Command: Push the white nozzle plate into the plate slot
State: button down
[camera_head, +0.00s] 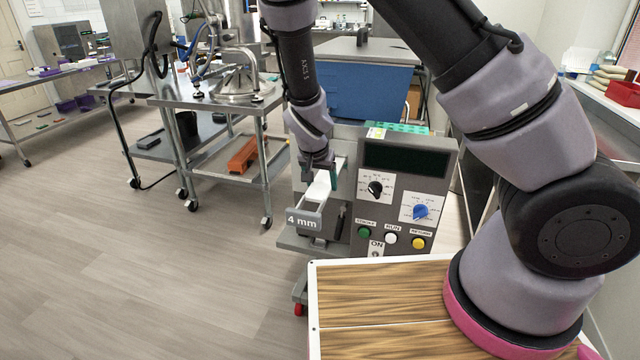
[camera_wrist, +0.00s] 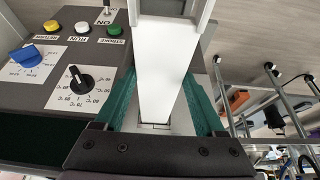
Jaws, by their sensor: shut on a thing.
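The white nozzle plate (camera_head: 317,190) is a long white strip with a grey front piece (camera_head: 304,221) labelled "4 mm". It lies along the left side of the depositor (camera_head: 405,190), its grey end pointing towards my base. My gripper (camera_head: 322,177) comes down on it from above. In the wrist view, the green fingers of my gripper (camera_wrist: 162,72) stand on both sides of the white plate (camera_wrist: 164,45) and are shut on it. The plate slot is largely hidden by the plate and the gripper, so I cannot tell how deep the plate sits.
The depositor's panel has a black knob (camera_head: 375,188), a blue knob (camera_head: 420,211) and green, white and yellow buttons right of the plate. A steel cart (camera_head: 215,100) stands to the left. A wood-topped surface (camera_head: 380,290) is in front. Floor at left is clear.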

jog(key=shift+w+d, duration=0.75)
jog(key=shift+w, duration=1.35)
jog(key=shift+w+d, duration=0.8)
jog(key=shift+w, duration=1.35)
jog(key=shift+w+d, duration=0.75)
jog(key=shift+w, duration=1.35)
jog(key=shift+w+r, duration=0.1)
